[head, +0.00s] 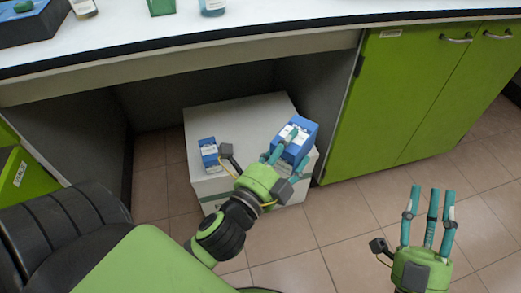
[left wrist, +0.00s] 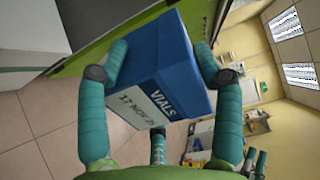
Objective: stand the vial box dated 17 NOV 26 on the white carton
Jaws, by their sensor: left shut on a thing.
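The blue vial box (head: 302,133) is at the right edge of the white carton (head: 245,115), under the bench. I cannot tell whether the box touches the carton top. A smaller blue box with a white label (head: 209,153) stands on the carton's left part. My right gripper (head: 430,203) is empty, fingers spread, over the floor at right.
The bench top (head: 270,20) overhangs the carton and carries a green box (head: 161,7), a jar (head: 213,7) and a dark tray (head: 30,25). A green cabinet (head: 400,95) stands right of the carton. The carton's middle top is clear.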

